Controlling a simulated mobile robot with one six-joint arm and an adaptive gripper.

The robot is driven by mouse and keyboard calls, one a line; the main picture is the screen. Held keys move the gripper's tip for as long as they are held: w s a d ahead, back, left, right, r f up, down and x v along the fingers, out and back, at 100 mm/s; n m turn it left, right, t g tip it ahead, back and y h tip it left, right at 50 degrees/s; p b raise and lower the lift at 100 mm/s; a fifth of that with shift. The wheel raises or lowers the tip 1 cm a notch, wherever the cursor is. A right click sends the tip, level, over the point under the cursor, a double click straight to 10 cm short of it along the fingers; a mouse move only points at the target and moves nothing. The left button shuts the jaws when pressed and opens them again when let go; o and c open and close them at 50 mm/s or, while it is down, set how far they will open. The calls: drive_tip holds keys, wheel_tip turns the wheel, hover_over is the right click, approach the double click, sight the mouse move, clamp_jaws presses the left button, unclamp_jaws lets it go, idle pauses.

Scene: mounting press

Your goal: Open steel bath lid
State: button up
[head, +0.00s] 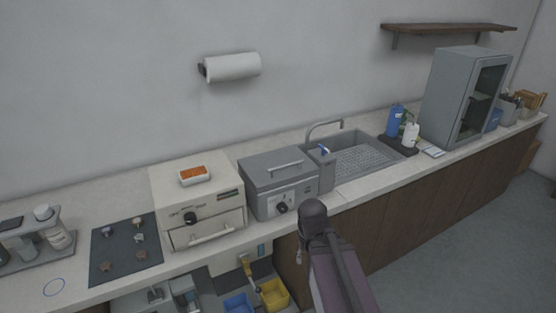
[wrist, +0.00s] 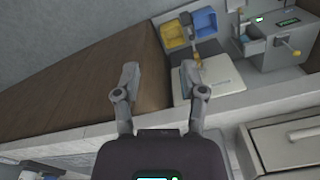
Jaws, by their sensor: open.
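The steel bath (head: 261,203) is a grey box on the counter in the head view, between the cream oven and the sink. Its lid (head: 257,172) lies shut on top, with a bar handle (head: 286,166) across it. A dark knob sits on the bath's front. My gripper (wrist: 159,78) is open and empty in the wrist view, its two fingers spread over the brown cabinet front and floor area. In the head view my arm rises in front of the counter, to the right of the bath; the fingers cannot be made out there. The lid cannot be made out in the wrist view.
The cream oven (head: 197,206) stands left of the bath with a white dish (head: 194,176) on top. The sink (head: 362,156) and tap are on the right. Yellow (head: 273,294) and blue bins (head: 238,304) sit below the counter. The floor at right is clear.

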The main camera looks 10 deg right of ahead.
drive_tip(key=shift+w+a, duration=0.2)
drive_tip(key=shift+a, duration=0.15)
drive_tip(key=shift+a, duration=0.1)
wheel_tip(320, 180, up, 29)
drive_tip(key=m+t+p, duration=0.2)
drive_tip(key=m+p, duration=1.2)
drive_tip(key=p, duration=1.4)
hover_over(286, 165)
drive_tip(key=s+d, duration=0.1)
drive_tip(key=s, duration=0.1)
drive_tip(key=shift+s+f+y, duration=0.15)
drive_tip(key=shift+s+y, duration=0.05)
drive_tip(key=shift+y, duration=0.2)
drive_tip(key=shift+f, duration=0.2)
drive_tip(key=f+b, duration=0.4)
drive_tip(key=w+f+b, duration=0.1)
drive_tip(key=f+b, duration=0.3)
drive_tip(key=w+a+f+b, duration=0.1)
drive_tip(key=f+b, duration=0.4)
drive_tip(key=shift+w+f, duration=0.1)
drive_tip(key=shift+w, duration=0.15)
